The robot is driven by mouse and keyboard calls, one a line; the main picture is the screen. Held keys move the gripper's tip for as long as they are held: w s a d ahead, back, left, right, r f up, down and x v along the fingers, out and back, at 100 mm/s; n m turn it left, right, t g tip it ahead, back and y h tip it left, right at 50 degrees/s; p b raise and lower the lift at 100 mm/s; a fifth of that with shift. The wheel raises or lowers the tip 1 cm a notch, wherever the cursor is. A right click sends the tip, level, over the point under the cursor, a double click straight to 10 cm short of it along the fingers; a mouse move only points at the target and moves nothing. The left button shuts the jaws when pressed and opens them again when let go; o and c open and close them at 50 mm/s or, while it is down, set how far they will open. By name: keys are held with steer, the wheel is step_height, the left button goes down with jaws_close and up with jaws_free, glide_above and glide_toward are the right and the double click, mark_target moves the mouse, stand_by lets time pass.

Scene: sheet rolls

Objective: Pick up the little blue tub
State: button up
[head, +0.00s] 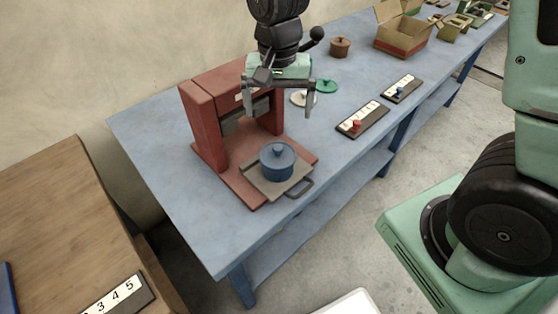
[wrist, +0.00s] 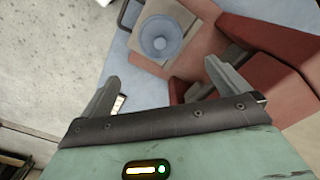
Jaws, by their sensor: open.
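The little blue tub (head: 277,162) has a lid with a round knob. It sits upright on a grey tray with a handle (head: 262,184), at the front of a red press-like frame (head: 205,125). The tub also shows in the wrist view (wrist: 160,37), seen from above, beyond my fingertips. My gripper (head: 280,112) is open with nothing between its fingers. It hangs above and behind the tub in the head view, beside the red frame's upper part, apart from the tub. In the wrist view, my gripper (wrist: 160,82) has its two fingers spread wide.
The red frame also shows close to my right finger in the wrist view (wrist: 265,65). On the blue table (head: 160,140) are a green lid (head: 327,86), two number boards (head: 362,120), a brown pot (head: 340,46) and a cardboard box (head: 402,35). The table's front-left corner is clear.

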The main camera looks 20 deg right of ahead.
mark_target(278, 147)
step_height(278, 147, down, 9)
steer(key=shift+a+r+p, duration=0.1)
steer(key=shift+p, duration=0.3)
steer(key=shift+s+a+f+p, duration=0.15)
steer(key=shift+f+p, duration=0.45)
steer(key=shift+f, duration=2)
steer(key=shift+c, duration=0.3)
steer(key=c, duration=0.8)
